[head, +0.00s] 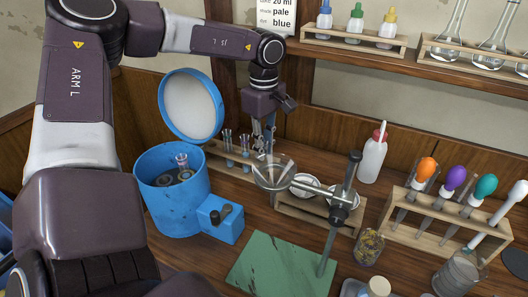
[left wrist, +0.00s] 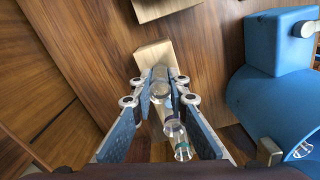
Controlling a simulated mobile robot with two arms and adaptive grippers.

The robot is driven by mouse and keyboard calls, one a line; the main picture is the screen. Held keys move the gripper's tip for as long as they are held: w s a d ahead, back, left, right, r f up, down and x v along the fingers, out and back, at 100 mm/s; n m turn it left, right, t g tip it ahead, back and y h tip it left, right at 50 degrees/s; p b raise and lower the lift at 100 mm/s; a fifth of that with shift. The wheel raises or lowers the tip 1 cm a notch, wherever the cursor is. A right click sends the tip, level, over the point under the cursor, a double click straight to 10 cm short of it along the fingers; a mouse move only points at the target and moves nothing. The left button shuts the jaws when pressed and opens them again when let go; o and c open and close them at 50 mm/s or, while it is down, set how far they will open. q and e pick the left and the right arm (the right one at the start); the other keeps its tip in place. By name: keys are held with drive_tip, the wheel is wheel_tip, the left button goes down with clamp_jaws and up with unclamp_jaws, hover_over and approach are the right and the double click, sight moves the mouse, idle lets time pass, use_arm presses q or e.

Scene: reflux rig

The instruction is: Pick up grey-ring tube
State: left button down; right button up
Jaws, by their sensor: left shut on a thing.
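A wooden tube rack (head: 238,170) stands behind the blue centrifuge and holds small glass tubes. My left gripper (head: 266,140) points down at the right end of this rack. In the left wrist view my left gripper (left wrist: 160,93) is shut on a clear tube with a greyish rim (left wrist: 160,88), the grey-ring tube as far as I can tell. The fingers hide part of it, and I cannot tell whether it has left its hole. Two other tubes stand in line beside it, one of them with a teal ring (left wrist: 184,152). My right gripper is in neither view.
The blue centrifuge (head: 170,205) has its lid open, left of the rack. A dropper rack (head: 440,215) and a white bottle (head: 372,158) stand to the right.

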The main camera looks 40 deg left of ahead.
use_arm(q)
wheel_tip(320, 180, up, 20)
idle(0.6)
wheel_tip(320, 180, up, 9)
drive_tip(key=p, duration=1.1)
